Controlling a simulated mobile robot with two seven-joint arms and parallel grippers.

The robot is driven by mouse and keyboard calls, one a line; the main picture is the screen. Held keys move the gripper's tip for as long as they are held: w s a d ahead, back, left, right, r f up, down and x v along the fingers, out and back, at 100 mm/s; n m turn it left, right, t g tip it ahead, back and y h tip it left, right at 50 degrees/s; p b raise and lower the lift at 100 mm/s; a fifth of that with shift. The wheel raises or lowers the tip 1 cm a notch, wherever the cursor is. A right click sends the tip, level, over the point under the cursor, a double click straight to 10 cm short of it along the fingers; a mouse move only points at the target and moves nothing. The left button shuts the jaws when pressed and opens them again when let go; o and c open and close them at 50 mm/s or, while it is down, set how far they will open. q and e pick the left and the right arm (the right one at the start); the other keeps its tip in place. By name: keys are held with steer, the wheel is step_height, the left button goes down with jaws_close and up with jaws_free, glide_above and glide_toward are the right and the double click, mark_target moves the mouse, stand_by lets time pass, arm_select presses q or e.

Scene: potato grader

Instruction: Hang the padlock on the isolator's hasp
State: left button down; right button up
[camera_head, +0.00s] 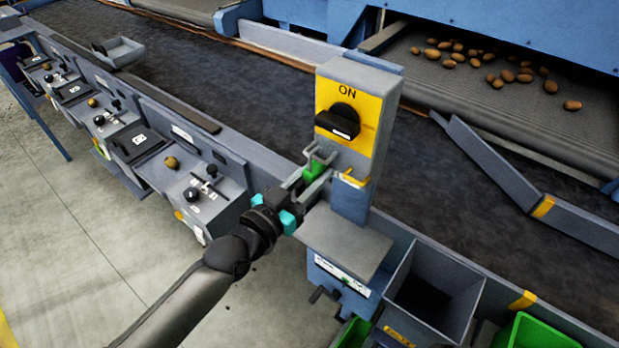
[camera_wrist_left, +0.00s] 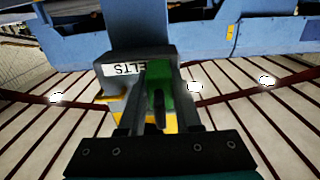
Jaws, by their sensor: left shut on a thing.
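The isolator (camera_head: 366,118) is a grey box with a yellow face, marked ON, with a black rotary handle (camera_head: 338,122). A yellow bracket that looks like the hasp (camera_head: 355,179) sticks out low on its face. My left gripper (camera_head: 310,186) is shut on the green padlock (camera_head: 314,169), just left of the bracket. The padlock's grey shackle (camera_head: 318,152) points up and appears apart from the bracket. In the left wrist view the padlock's green body (camera_wrist_left: 159,82) sits between the fingers (camera_wrist_left: 160,115). My right gripper is not in view.
A grey shelf (camera_head: 345,243) lies below the isolator, with an open grey bin (camera_head: 435,290) to its right and a green crate (camera_head: 545,335) beyond. Control boxes (camera_head: 205,195) line the left. A dark conveyor (camera_head: 230,90) runs behind.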

arm_select(q)
steer(key=shift+f, duration=0.25)
steer(key=c, duration=0.5)
jaws_free()
steer(key=shift+f, duration=0.1)
steer(key=shift+s, duration=0.1)
steer(key=v, duration=1.5)
steer(key=shift+a, duration=0.15)
